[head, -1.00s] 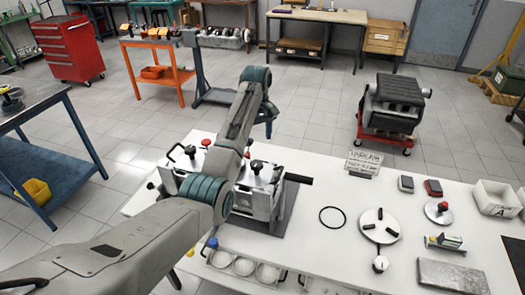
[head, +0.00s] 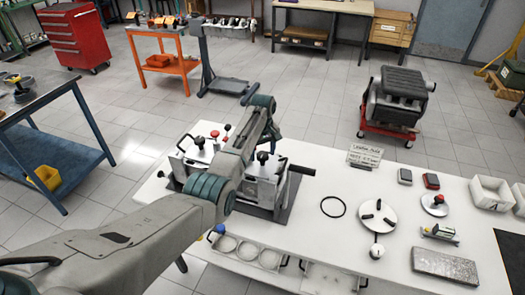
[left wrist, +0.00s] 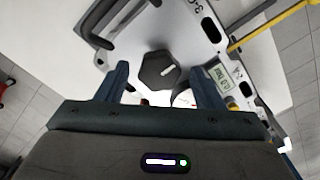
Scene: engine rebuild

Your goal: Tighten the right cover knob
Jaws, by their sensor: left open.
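The metal cover fixture (head: 233,180) stands on the white table, partly hidden behind my left arm. A black knob (head: 262,156) stands upright on its right part. On its left part are another black knob (head: 199,142) and a red-topped knob (head: 214,134). The fingers are open, with a gap on each side of the knob. I cannot tell how far above it they are. My right gripper is not in view.
A small digital readout (left wrist: 222,80) sits beside the knob. On the table are a black ring (head: 333,207), a white disc with black pads (head: 377,218), a metal plate (head: 445,262) and a white bin (head: 490,192). Round trays (head: 245,250) lie along the front edge.

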